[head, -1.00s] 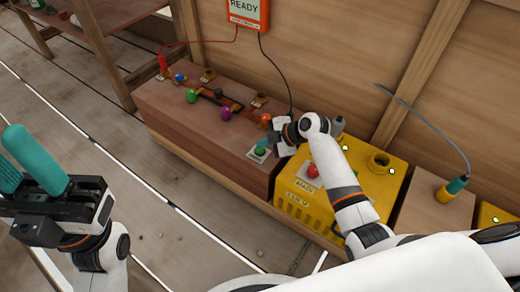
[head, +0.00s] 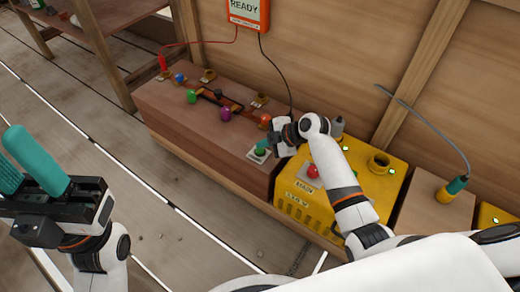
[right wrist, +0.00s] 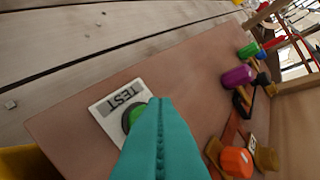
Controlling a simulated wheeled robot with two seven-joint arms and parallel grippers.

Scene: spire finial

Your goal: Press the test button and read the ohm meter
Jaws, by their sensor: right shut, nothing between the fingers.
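The ohm meter (head: 249,12) is an orange-framed box on the wall, its top cut off, and its display reads READY. The green test button (head: 260,153) sits on a white plate at the near right end of the wooden bench. It also shows in the right wrist view (right wrist: 129,112), on a plate marked TEST (right wrist: 106,106), partly hidden by teal fingers. My right gripper (head: 262,144) is shut and empty, its fingertips right over the button; I cannot tell whether they touch. My left gripper (head: 22,165) is away at the left, its teal fingers apart and empty.
Colored knobs, such as a purple one (head: 226,114) and an orange one (head: 265,120), stand on the bench (head: 165,112). A red lead (head: 190,43) and a black lead run to the meter. A yellow box (head: 300,205) with a red button (head: 312,171) adjoins the bench.

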